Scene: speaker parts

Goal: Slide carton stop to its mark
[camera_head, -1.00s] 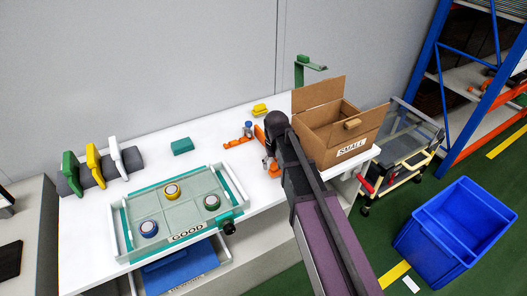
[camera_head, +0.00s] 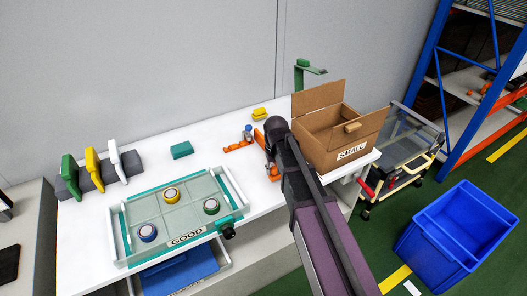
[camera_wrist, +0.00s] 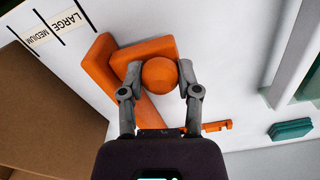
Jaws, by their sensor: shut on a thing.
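The carton stop (camera_wrist: 98,66) is an orange angled piece with a round orange knob (camera_wrist: 158,75) lying on the white table. My gripper (camera_wrist: 160,78) is shut on the knob, one finger on each side. Printed marks LARGE (camera_wrist: 66,22) and MEDIUM (camera_wrist: 35,37) with black lines are at the upper left of the wrist view; the stop's body lies to their right, apart from them. In the head view the stop (camera_head: 272,172) shows partly beside my arm, left of the open cardboard carton (camera_head: 362,145) labelled SMALL. The gripper fingers are hidden there.
A GOOD tray (camera_head: 120,232) with three round parts stands at the table's front. A green block (camera_head: 181,150), a yellow block (camera_head: 259,113) and another orange piece (camera_head: 239,146) lie behind it. A blue bin (camera_head: 458,235) and a cart stand right of the table.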

